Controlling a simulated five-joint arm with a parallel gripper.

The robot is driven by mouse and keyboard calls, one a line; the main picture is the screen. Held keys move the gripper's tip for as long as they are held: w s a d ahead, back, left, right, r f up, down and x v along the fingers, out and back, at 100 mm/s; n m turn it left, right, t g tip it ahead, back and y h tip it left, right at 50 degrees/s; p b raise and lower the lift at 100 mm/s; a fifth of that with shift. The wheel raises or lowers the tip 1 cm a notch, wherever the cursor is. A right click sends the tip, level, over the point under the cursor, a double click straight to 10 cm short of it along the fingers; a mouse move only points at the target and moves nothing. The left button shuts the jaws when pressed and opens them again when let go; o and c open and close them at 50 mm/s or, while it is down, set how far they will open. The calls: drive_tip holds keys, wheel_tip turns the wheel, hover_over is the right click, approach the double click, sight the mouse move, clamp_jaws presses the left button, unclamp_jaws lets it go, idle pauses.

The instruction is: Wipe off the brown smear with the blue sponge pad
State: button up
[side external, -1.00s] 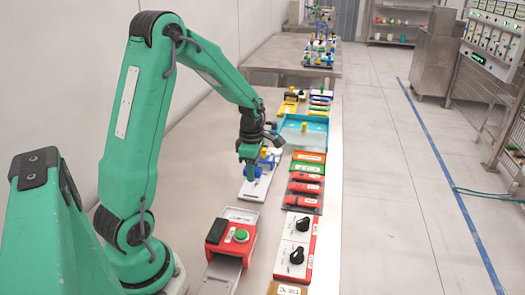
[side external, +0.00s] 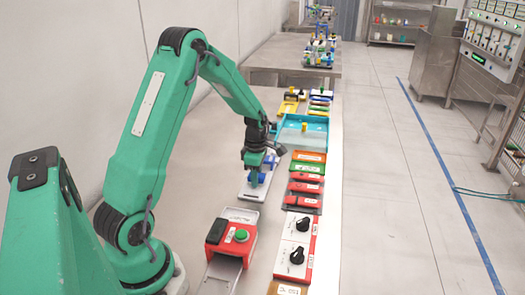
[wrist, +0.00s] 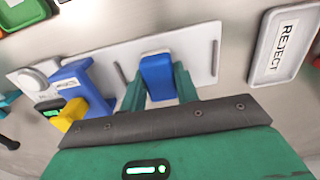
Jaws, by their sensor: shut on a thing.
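My gripper (side external: 255,172) is low over the white plate (side external: 246,189) in the side view. In the wrist view the green fingers of my gripper (wrist: 157,84) are shut on a blue block (wrist: 157,70), which looks like the sponge pad. The block is in front of the white plate (wrist: 112,62); I cannot tell whether it touches the plate. No brown smear shows in either view; the pad, fingers and wrist housing hide part of the plate.
A blue fixture (wrist: 73,84) with a yellow part stands left of the fingers. A white REJECT tray (wrist: 286,45) lies to the right. In the side view, a red box with a green button (side external: 241,236) is nearer, and red pieces (side external: 305,188) lie to the right.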

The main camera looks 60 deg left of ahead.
sight(253, 192)
drive_tip(key=shift+w+a, duration=0.9)
drive_tip(key=shift+s+d+f, duration=0.1)
drive_tip(key=shift+s+d, duration=2.35)
drive_tip(key=shift+s, duration=0.05)
wheel_tip(253, 192, up, 8)
drive_tip(key=shift+w, duration=0.1)
